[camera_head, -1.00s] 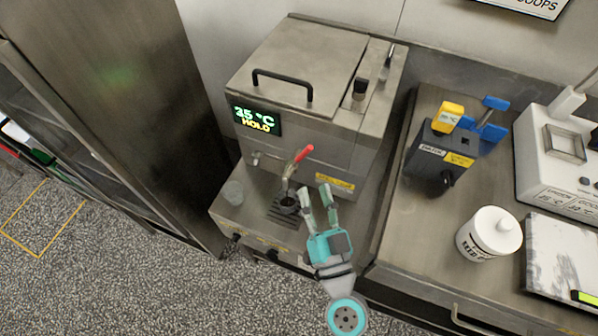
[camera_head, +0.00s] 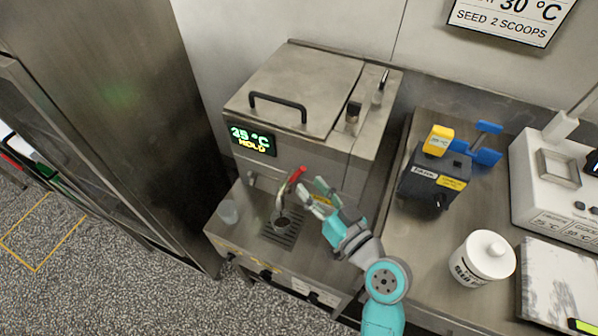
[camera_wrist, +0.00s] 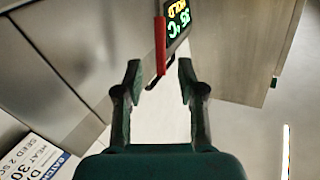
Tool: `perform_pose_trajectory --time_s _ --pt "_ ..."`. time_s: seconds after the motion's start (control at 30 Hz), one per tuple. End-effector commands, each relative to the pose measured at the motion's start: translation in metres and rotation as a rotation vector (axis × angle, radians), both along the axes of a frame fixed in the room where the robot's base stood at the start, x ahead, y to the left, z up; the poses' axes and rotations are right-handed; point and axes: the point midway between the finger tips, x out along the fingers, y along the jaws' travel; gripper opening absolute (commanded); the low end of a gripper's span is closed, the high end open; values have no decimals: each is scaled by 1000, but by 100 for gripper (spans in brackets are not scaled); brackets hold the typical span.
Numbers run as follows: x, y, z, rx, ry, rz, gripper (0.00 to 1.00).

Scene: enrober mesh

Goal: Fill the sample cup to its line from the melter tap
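The melter (camera_head: 290,95) is a steel box whose display reads 35 °C HOLD. Its tap has a red lever (camera_head: 297,175) above a grey spout (camera_head: 280,197) on the front. My gripper (camera_head: 312,193) is open, just right of the lever. In the wrist view the red lever (camera_wrist: 160,45) shows between and beyond the open fingertips (camera_wrist: 158,75), apart from them.
On the counter to the right stand a dark block with yellow and blue parts (camera_head: 432,180), a white lidded seed jar (camera_head: 482,258), a white machine (camera_head: 560,170) and a marble slab (camera_head: 560,285). A tall steel cabinet (camera_head: 110,110) is at the left.

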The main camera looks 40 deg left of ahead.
Motion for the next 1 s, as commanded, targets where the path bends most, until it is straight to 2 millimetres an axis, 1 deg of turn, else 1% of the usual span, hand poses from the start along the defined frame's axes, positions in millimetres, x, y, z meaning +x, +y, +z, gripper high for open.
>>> perform_pose_trajectory --time_s 0.03,0.1,0.3,0.5,0.77,0.8,0.87,0.9,0.93,1.0 --pt "2 10 1 1 -1 4 39" --pt "6 21 1 1 1 4 39" --pt "14 45 0 0 0 2 39" --pt "17 55 0 1 1 0 39" --pt "17 55 0 1 1 0 39" --pt "17 55 0 1 1 0 29" --pt "17 55 0 1 1 0 14" --pt "17 55 0 1 1 0 4" --pt "17 55 0 1 1 0 0" --pt "17 55 0 1 1 0 0"
